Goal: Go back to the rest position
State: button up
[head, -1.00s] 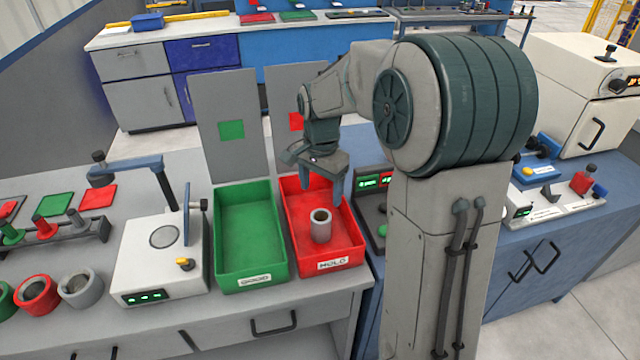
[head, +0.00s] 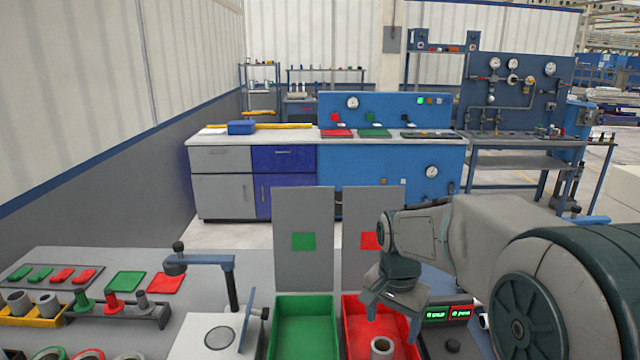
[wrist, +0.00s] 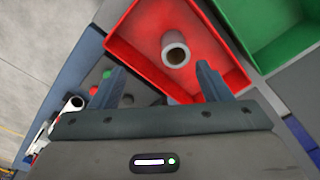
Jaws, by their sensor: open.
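My gripper (head: 388,312) is open and empty above the red bin (head: 352,335) at the lower middle right of the head view. A grey pipe piece (head: 381,347) stands in the red bin below it. In the wrist view the two fingers (wrist: 158,88) are spread apart, with the pipe (wrist: 176,50) standing in the red bin (wrist: 118,48) beyond them, apart from the fingers. The head view cuts off the lower part of the bin.
A green bin (head: 303,318) stands left of the red bin, with upright grey panels (head: 303,215) behind. A white device with a lamp-like arm (head: 205,262) stands further left, beside racks of pipe parts (head: 115,312). A display box (head: 448,318) is at right.

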jog(key=s+r+n+t, duration=0.1)
jog(key=s+n, duration=0.6)
jog(key=s, duration=0.9)
jog(key=shift+r+n+t, duration=0.2)
jog(key=shift+n+t, duration=0.2)
jog(key=shift+t, duration=0.1)
